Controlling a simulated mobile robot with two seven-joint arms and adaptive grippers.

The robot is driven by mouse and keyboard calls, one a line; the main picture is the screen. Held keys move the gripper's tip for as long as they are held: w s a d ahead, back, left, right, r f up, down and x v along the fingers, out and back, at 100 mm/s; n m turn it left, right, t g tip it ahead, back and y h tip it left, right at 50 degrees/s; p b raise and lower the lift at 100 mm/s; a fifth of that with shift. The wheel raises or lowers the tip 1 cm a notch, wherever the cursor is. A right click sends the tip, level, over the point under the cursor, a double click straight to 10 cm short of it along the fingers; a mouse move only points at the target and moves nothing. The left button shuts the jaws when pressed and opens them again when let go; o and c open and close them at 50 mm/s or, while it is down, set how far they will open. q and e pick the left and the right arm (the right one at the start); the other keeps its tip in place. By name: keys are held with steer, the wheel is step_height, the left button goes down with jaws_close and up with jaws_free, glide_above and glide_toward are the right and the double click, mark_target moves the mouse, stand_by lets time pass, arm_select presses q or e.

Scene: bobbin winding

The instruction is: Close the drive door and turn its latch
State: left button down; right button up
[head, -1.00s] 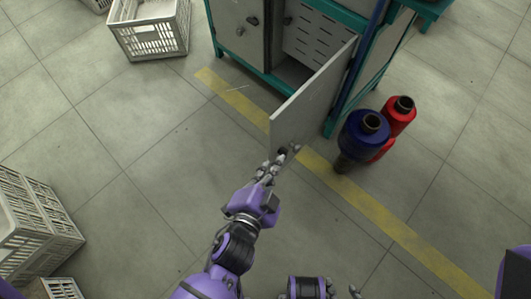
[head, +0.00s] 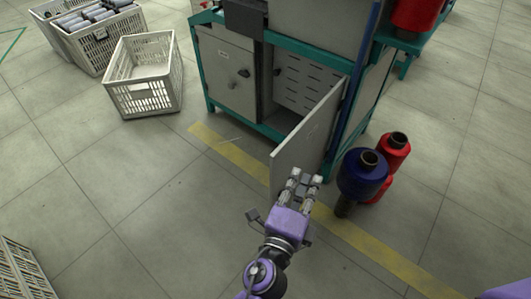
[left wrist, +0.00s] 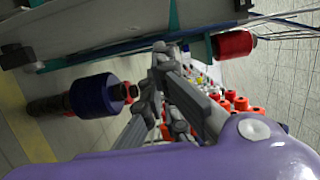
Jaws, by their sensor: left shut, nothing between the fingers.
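The drive door (head: 306,143) is a flat grey panel standing open, swung out from the teal-framed machine cabinet. Behind it the compartment shows a slotted inner panel (head: 300,82). My left gripper (head: 306,177) is shut and empty, close to the door's lower outer part; I cannot tell whether it touches. Its fingers also show in the left wrist view (left wrist: 166,72). The door's own latch cannot be made out. A dark knob (head: 243,73) shows on the closed door to the left. My right gripper is not in view.
A blue spool (head: 362,174) and a red spool (head: 394,150) stand on the floor right of the open door. A white crate (head: 143,90) stands left of the cabinet. The floor in front is clear, crossed by a yellow line (head: 238,154).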

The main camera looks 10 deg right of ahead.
arm_select(q)
steer(key=shift+w+a, duration=0.3)
steer(key=shift+w, duration=0.4)
steer(key=shift+w+a, duration=0.25)
steer(key=shift+w, duration=0.45)
steer(key=shift+w+a, duration=0.3)
steer(key=shift+w, duration=0.4)
